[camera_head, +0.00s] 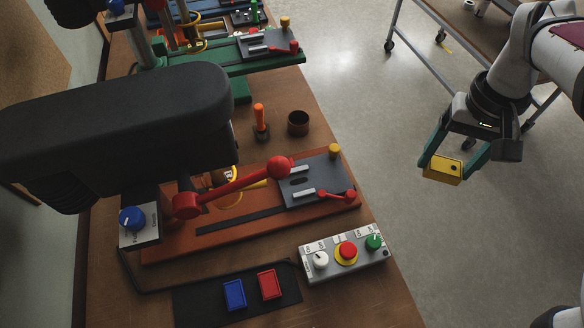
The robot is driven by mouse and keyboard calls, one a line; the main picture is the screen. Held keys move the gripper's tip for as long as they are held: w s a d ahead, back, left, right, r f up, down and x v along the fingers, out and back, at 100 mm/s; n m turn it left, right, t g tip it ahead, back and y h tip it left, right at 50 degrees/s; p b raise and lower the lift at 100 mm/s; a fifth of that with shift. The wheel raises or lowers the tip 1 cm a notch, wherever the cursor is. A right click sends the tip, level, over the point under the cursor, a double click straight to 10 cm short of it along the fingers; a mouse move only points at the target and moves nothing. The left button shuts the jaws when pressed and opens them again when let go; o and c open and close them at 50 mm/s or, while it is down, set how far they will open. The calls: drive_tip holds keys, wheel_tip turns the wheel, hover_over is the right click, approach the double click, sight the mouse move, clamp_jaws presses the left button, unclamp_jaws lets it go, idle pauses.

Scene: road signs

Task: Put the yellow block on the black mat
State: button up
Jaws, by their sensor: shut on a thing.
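The yellow block (442,169) is at the right of the view, held in my gripper (446,164). The gripper's green fingers are shut on it from both sides. The block is in the air over the grey floor, to the right of the workbench and apart from it. The black mat (200,308) lies at the front of the bench. A blue block (234,294) and a red block (270,284) lie side by side on it, and bare mat shows around them.
A grey control box (345,252) with white, red and green knobs stands right of the mat. Behind it is an orange machine base (160,250) with a red lever (240,184). A dark machine head (120,125) overhangs the left. A wheeled table (470,30) stands at the back right.

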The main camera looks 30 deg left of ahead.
drive_tip(key=shift+s+d+r+m, duration=0.5)
drive_tip(key=shift+s+d+r, duration=0.1)
drive_tip(key=shift+d+r, duration=0.15)
drive_tip(key=s+a+f+n, duration=0.7)
drive_tip(key=s+a+n, duration=0.1)
drive_tip(key=s+a, duration=0.1)
drive_tip(key=s+a+f+n, duration=0.7)
drive_tip(key=s+a+n, duration=0.2)
drive_tip(key=a, duration=0.1)
drive_tip(key=s+a+f+n, duration=0.7)
drive_tip(key=s+a+n, duration=0.1)
drive_tip(key=s+a, duration=0.2)
drive_tip(key=shift+s+a+f, duration=0.1)
drive_tip(key=shift+a+f, duration=0.05)
drive_tip(key=shift+f, duration=0.15)
drive_tip(key=n, duration=0.1)
hover_over(202, 306)
drive_tip(key=shift+f, duration=0.2)
wheel_tip(202, 306, down, 4)
drive_tip(key=shift+s+f, duration=0.1)
drive_tip(key=shift+f, duration=0.3)
drive_tip(key=shift+f, duration=0.1)
